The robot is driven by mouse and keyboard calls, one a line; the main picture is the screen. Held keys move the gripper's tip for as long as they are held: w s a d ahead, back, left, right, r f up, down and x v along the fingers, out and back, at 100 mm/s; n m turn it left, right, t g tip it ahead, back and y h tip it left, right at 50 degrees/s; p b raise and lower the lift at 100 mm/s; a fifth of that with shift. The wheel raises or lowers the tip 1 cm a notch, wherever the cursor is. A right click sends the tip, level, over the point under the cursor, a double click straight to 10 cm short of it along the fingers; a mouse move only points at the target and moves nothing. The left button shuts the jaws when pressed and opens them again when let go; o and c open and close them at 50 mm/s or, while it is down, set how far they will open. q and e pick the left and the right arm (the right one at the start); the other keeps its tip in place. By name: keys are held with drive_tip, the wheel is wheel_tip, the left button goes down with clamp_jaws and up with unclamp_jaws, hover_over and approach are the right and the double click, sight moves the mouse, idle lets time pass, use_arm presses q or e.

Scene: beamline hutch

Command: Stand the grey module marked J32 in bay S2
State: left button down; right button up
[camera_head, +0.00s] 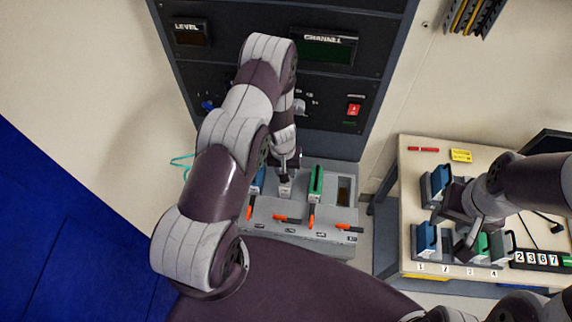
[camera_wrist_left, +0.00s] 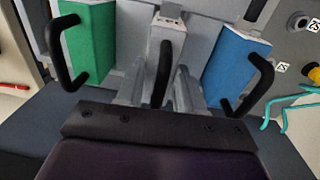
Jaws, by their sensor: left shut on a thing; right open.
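A grey module (camera_head: 285,188) is between a blue module (camera_head: 258,180) and a green module (camera_head: 316,183) in the grey bay unit (camera_head: 270,237) below the dark cabinet. My left gripper (camera_head: 286,177) reaches down from above and is shut on it. In the left wrist view the grey module (camera_wrist_left: 164,40) is upright between the fingers, with its black handle toward the camera. My right gripper (camera_head: 455,230) is open above the side table's modules.
Orange levers at the blue and green modules point lengthwise; those below the grey module (camera_head: 287,219) and the empty right bay (camera_head: 344,190) lie sideways. The side table (camera_head: 415,170) holds blue and green modules (camera_head: 424,240) in racks, and a number strip (camera_head: 541,260).

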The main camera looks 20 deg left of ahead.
use_arm(q)
drive_tip(key=shift+s+r, duration=0.2)
drive_tip(key=shift+s, duration=0.2)
drive_tip(key=shift+w+f, duration=0.2)
drive_tip(key=shift+w, duration=0.15)
drive_tip(key=shift+s+a, duration=0.1)
drive_tip(key=shift+s, duration=0.15)
drive_tip(key=shift+s+r, duration=0.15)
drive_tip(key=shift+s, duration=0.05)
use_arm(e)
drive_tip(key=shift+s+r, duration=0.1)
drive_tip(key=shift+s, duration=0.4)
use_arm(q)
drive_tip(key=shift+w, duration=0.2)
use_arm(e)
drive_tip(key=shift+w, duration=0.2)
drive_tip(key=shift+s, duration=0.1)
use_arm(q)
drive_tip(key=shift+f, duration=0.55)
